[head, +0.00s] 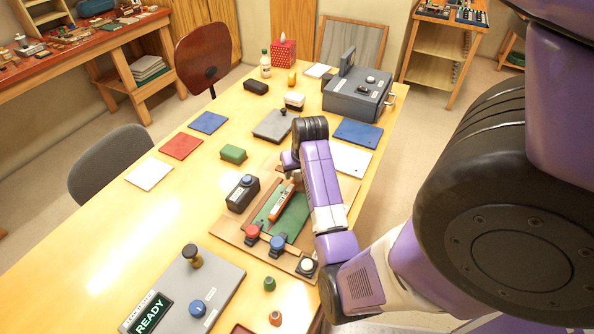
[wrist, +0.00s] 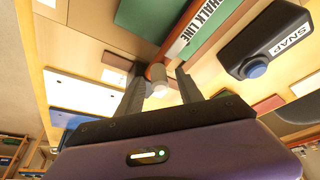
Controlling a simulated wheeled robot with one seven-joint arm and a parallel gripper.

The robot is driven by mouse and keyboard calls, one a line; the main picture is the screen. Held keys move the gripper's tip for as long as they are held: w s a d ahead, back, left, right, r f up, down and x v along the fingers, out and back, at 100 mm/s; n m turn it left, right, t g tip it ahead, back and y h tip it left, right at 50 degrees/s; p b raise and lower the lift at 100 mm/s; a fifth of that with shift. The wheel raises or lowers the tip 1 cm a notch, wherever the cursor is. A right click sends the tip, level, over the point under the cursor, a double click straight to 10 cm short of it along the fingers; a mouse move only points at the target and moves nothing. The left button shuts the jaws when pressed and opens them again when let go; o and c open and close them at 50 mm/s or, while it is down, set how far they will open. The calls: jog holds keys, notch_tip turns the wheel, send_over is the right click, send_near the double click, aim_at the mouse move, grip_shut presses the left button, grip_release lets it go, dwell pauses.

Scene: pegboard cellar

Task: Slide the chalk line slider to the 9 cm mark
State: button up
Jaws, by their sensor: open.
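The chalk line rail (head: 281,205) is an orange-red bar with a white label, lying on a green panel (head: 296,216) of a brown board. In the wrist view the rail, labelled CHALK LINE (wrist: 197,28), runs up and away to the right. A pale round-ended knob (wrist: 158,88), apparently the slider's, shows at its near end. My gripper (wrist: 158,72) is open, with one finger on each side of the knob in that view; I cannot tell whether either touches it. In the head view my gripper (head: 289,166) is at the rail's far end, and my arm partly hides it. No centimetre marks are readable.
A black SNAP box with a blue button (head: 243,193) stands left of the rail. Red (head: 252,232), blue (head: 278,245) and white (head: 307,265) knobs line the board's near edge. A green block (head: 233,154) and a grey plate (head: 273,126) lie beyond.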

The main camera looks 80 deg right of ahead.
jog(key=shift+f, duration=0.1)
grip_shut()
dwell(1.4)
